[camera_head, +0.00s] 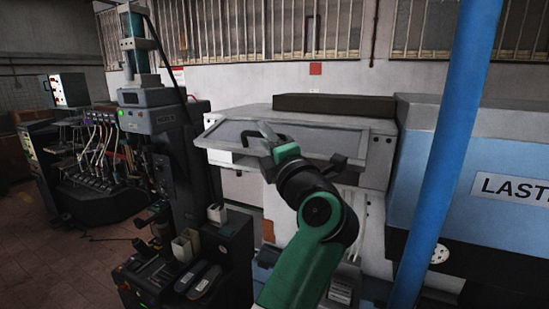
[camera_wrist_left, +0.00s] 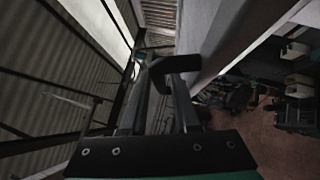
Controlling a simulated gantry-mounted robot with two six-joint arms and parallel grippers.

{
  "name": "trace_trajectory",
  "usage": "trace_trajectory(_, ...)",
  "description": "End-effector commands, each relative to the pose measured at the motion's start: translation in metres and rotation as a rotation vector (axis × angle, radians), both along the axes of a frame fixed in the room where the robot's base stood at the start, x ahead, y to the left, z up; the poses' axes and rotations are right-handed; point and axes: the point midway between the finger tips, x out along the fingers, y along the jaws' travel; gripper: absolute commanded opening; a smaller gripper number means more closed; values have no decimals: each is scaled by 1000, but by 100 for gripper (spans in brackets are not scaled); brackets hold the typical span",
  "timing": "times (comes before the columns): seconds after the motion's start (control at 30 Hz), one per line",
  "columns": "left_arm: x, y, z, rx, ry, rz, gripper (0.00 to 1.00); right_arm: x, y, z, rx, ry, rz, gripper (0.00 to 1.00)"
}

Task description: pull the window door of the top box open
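The top box (camera_head: 378,165) is a pale grey cabinet in the middle of the head view. Its window door (camera_head: 225,131) is a wide grey-framed panel that appears tilted out from the box front, lower edge toward me. A dark handle (camera_head: 345,158) shows on the panel's right part; my gripper and wrist cover the middle. My left gripper (camera_head: 262,136) is in front of the panel, left of its centre, close to the handle's left end. In the left wrist view, its fingers (camera_wrist_left: 155,110) have a dark bracket-like piece by their tips. Whether they grip the handle is unclear. My right gripper is out of view.
A blue pole (camera_head: 446,150) stands upright to the right of my arm, before a blue machine (camera_head: 475,150). A dark press (camera_head: 150,120) stands close on the left. A dark slab (camera_head: 335,105) lies on the box. Open floor (camera_head: 40,240) shows at far left.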

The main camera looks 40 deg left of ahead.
Motion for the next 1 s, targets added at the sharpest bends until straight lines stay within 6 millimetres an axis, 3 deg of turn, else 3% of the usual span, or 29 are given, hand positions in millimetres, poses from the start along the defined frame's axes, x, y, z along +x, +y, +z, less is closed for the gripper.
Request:
trace_trajectory(0.03,-6,-12,-10,0,-3,-5,30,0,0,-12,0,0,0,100)
trace_trajectory(0.2,-25,-44,-17,0,-1,-3,30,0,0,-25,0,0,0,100)
trace_trajectory(0.37,-34,-60,-19,1,1,-1,30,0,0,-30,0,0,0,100)
trace_trajectory(1.0,-37,-58,-17,1,3,8,30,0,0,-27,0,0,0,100)
